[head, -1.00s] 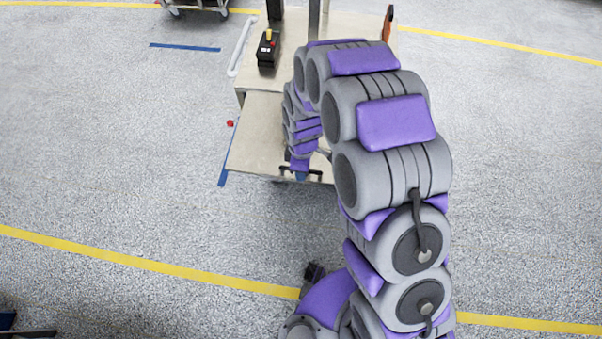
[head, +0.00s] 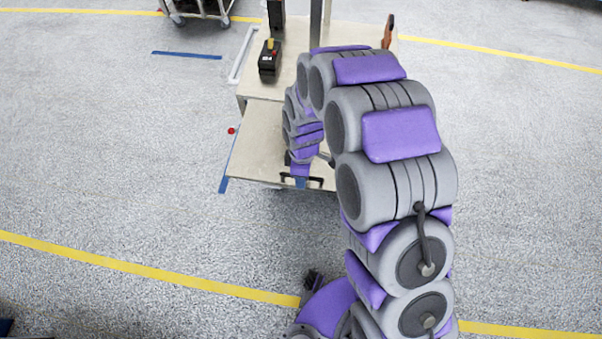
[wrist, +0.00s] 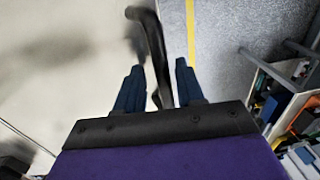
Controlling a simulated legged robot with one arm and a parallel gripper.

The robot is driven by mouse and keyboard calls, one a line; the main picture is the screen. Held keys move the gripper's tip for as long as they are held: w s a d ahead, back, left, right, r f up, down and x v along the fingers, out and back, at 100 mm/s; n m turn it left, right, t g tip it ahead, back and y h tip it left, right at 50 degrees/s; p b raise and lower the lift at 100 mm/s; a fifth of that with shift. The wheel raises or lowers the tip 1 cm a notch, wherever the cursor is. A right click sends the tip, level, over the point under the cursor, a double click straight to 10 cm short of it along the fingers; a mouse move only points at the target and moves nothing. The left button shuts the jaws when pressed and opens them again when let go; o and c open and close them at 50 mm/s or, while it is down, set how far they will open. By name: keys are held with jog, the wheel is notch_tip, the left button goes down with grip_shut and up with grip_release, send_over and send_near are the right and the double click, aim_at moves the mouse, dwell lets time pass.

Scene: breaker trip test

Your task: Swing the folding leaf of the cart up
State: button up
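The cart's folding leaf (head: 258,140) is a pale tan panel at the near end of the cart, lying lower than the cart top (head: 290,68) in the head view. A black bar handle (head: 316,182) sits at its near edge. My gripper (head: 300,182) is at this handle, coming from above. In the wrist view the black handle (wrist: 150,35) passes between the two dark blue fingers of my gripper (wrist: 160,70). The fingers stand apart, with gaps beside the handle. The blurred leaf surface (wrist: 60,60) fills the left of that view. My arm hides the leaf's right part.
A black box with yellow and red parts (head: 268,60) stands on the cart top. A white rail (head: 243,55) runs along its left side. A small red knob (head: 231,130) shows left of the leaf. Another cart (head: 196,8) stands far behind.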

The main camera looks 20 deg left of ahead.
notch_tip(320, 180, up, 17)
jog(key=w, duration=0.1)
jog(key=shift+w+a+b, duration=0.25)
jog(key=shift+w+b, duration=0.05)
jog(key=shift+r, duration=0.1)
dwell(1.0)
jog(key=s+d+r+m+b, duration=0.1)
jog(key=s+d+m+b, duration=0.3)
jog(key=d, duration=0.6)
jog(key=s+d+r+m+b, duration=0.25)
jog(key=d+m, duration=0.35)
jog(key=d, duration=0.4)
jog(key=s+d+f+m+b, duration=0.2)
jog(key=s+d+m, duration=0.3)
jog(key=s, duration=0.2)
jog(key=s+d+f+m+b, duration=0.3)
jog(key=s+d+m, duration=0.2)
jog(key=s, duration=0.3)
jog(key=shift+d+m+g, duration=0.4)
jog(key=shift+d, duration=0.25)
